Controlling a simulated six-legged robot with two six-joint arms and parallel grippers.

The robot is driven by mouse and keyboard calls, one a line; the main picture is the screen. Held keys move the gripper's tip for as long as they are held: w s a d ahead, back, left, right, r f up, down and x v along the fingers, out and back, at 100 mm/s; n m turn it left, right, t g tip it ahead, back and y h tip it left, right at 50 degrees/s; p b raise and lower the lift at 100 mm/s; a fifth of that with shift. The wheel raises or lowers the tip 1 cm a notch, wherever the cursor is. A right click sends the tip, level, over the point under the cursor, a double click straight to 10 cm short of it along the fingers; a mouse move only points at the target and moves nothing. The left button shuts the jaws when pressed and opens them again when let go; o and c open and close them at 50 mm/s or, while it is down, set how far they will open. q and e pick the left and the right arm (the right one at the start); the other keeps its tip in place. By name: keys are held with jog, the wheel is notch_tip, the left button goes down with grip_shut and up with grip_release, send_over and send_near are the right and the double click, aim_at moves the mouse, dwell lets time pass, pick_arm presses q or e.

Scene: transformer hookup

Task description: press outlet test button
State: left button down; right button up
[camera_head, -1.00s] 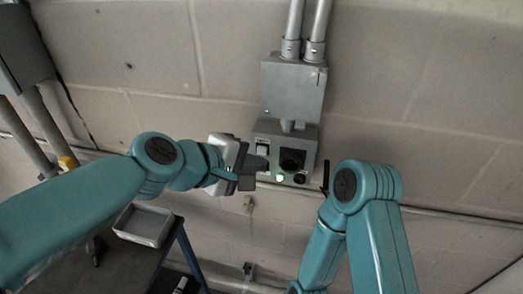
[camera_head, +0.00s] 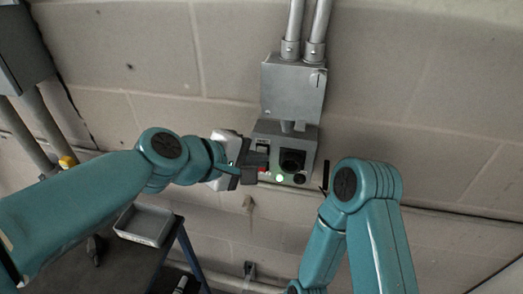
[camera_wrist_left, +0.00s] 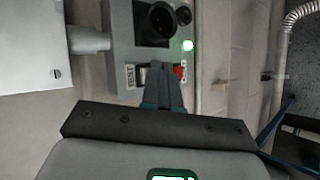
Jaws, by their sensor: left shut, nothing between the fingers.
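The grey outlet box (camera_head: 309,150) is on the wall with a dark round socket (camera_head: 292,161) and a lit green lamp (camera_head: 280,177). In the left wrist view, the outlet's TEST label (camera_wrist_left: 130,76) is left of my fingers and a red button part (camera_wrist_left: 180,72) shows just to their right. My left gripper (camera_head: 262,160) is shut and empty, its fingertips in front of the label and button area. The left wrist view also shows the closed fingers (camera_wrist_left: 160,72); they hide part of this area, and I cannot tell whether they touch it. My right gripper is out of view.
A grey junction box (camera_head: 293,87) with two conduits (camera_head: 306,25) is above the outlet. A dark table (camera_head: 110,262) with a grey tray (camera_head: 146,225) stands at lower left. A grey cabinet (camera_head: 22,50) is at upper left. The wall to the right is mostly bare.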

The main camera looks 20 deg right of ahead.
pick_arm(q)
jog(key=shift+w+d, duration=0.1)
jog(key=shift+w, duration=0.05)
dwell(0.4)
jog(key=shift+s+a+b, duration=0.3)
jog(key=shift+s+a, duration=0.2)
jog(key=shift+s, duration=0.2)
jog(key=shift+s+a+b, duration=0.25)
jog(key=shift+s+a, duration=0.2)
jog(key=shift+s, duration=0.25)
jog(key=shift+s+a+b, duration=0.25)
jog(key=shift+s+a, duration=0.2)
jog(key=shift+s, duration=0.25)
jog(key=shift+s+a+b, duration=0.25)
jog(key=shift+s+a, duration=0.2)
jog(key=shift+s, duration=0.25)
jog(key=shift+w, duration=0.1)
